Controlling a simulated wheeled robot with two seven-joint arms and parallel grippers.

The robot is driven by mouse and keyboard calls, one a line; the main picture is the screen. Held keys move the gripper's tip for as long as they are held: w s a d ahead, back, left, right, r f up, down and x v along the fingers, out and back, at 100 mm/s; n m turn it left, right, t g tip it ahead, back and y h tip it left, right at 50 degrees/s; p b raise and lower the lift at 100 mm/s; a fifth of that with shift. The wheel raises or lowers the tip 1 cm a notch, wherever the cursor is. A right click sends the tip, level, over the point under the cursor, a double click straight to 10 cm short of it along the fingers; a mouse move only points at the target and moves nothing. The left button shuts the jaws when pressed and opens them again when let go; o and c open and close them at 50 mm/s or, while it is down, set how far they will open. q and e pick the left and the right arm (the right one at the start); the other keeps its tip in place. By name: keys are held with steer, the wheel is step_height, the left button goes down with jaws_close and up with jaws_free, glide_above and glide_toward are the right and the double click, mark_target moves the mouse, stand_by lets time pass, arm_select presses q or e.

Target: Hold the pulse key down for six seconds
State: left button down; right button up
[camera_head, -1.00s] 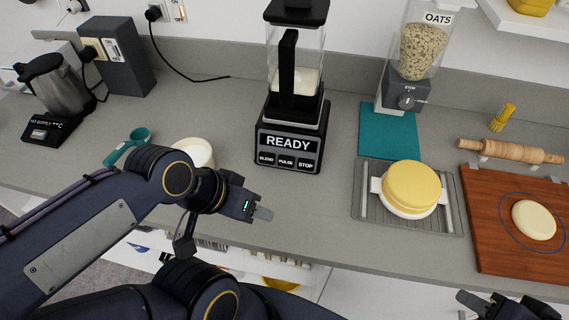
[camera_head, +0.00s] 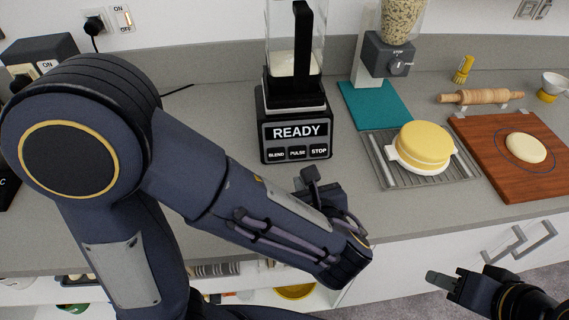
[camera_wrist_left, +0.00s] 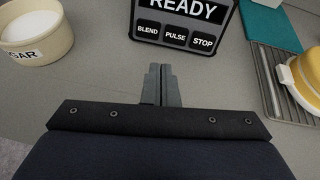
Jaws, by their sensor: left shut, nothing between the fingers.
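The blender (camera_head: 293,118) stands on the counter with its display reading READY. The pulse key (camera_head: 298,152) is the middle one of its three front keys, between BLEND and STOP. The pulse key also shows in the left wrist view (camera_wrist_left: 175,34). My left gripper (camera_head: 310,176) is in front of the blender, partly hidden by my arm. In the left wrist view its fingers (camera_wrist_left: 160,70) are shut and empty, pointing toward the keys, with grey counter visible between tips and panel. My right gripper (camera_head: 438,278) is at the lower right, away from the blender; its jaw opening is unclear.
A wire rack (camera_head: 380,165) with a yellow-topped round item (camera_head: 425,143) is right of the blender. A teal mat (camera_head: 375,108), an oats dispenser (camera_head: 388,50) and a wooden board (camera_head: 490,170) are further right. A sugar bowl (camera_wrist_left: 35,35) is left in the wrist view.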

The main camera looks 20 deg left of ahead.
mark_target(298, 152)
arm_select(q)
steer(key=shift+d+m+t+h, duration=0.4)
steer(key=shift+d+m+t, duration=0.1)
steer(key=shift+d+m, duration=0.45)
arm_select(e)
steer(key=shift+s+a+f, duration=0.2)
steer(key=shift+a, duration=0.1)
arm_select(q)
steer(key=p+x, duration=0.1)
steer(key=x, duration=1.3)
arm_select(e)
steer(key=shift+r, duration=0.6)
arm_select(q)
steer(key=shift+a, duration=0.1)
arm_select(e)
steer(key=shift+f, duration=0.1)
